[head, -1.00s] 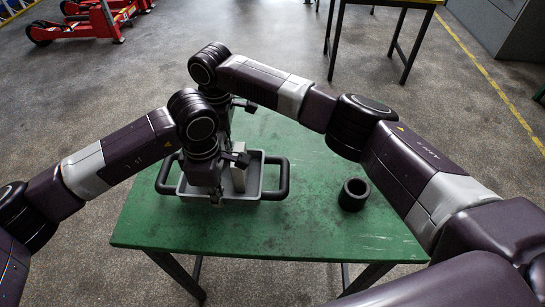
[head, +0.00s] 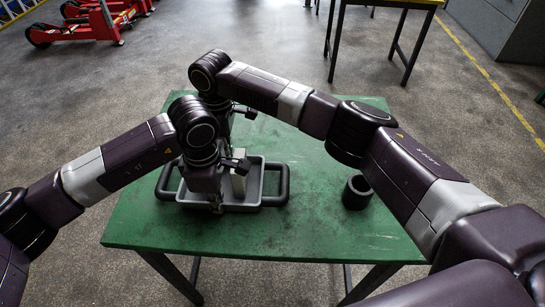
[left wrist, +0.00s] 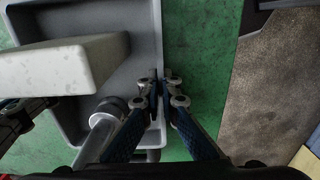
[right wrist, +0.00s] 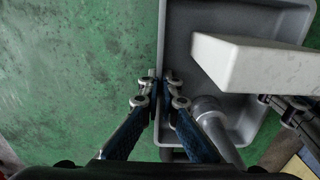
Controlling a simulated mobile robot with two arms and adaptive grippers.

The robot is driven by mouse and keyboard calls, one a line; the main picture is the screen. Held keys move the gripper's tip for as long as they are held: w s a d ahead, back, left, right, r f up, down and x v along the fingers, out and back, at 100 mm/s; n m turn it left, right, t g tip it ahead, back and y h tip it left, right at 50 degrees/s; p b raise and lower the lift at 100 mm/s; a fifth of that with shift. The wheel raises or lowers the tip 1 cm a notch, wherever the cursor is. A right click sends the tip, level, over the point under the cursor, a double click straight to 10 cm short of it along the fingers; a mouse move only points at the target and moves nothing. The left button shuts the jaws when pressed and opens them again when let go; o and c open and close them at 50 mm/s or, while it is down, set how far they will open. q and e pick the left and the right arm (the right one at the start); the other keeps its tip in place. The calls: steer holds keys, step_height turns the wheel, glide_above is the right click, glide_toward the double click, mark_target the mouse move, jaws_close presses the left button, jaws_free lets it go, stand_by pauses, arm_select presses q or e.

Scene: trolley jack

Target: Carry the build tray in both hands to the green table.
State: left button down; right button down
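The build tray (head: 256,190), grey with black side handles, is over the green table (head: 300,228) at its left part; I cannot tell whether it touches the top. It holds a pale block (head: 238,186) and a grey metal cylinder (left wrist: 104,113). My left gripper (left wrist: 160,88) has its fingers closed on either side of the near tray wall. My right gripper (right wrist: 161,84) is closed the same way on the opposite wall. In the head view my left gripper (head: 215,204) shows at the near side; the right one's tips are hidden.
A black ring-shaped cup (head: 357,193) stands on the table, right of the tray. The table's front and right parts are otherwise clear. Another table (head: 385,30) stands far back, and red jacks (head: 85,25) are at the top left.

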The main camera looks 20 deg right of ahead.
arm_select(q)
steer(key=c, duration=2.7)
jaws_free()
steer(key=shift+f, duration=0.3)
arm_select(e)
steer(key=c, duration=2.7)
jaws_free()
steer(key=shift+f, duration=0.25)
arm_select(q)
steer(key=o, duration=0.5)
steer(key=shift+r, duration=0.15)
arm_select(e)
steer(key=o, duration=0.5)
steer(key=shift+r, duration=0.1)
arm_select(q)
steer(key=shift+o, duration=0.2)
arm_select(e)
steer(key=shift+o, duration=0.2)
arm_select(q)
steer(key=shift+r, duration=0.5)
step_height(320, 180, up, 11)
arm_select(e)
step_height(320, 180, up, 12)
arm_select(q)
steer(key=shift+s+f, duration=0.1)
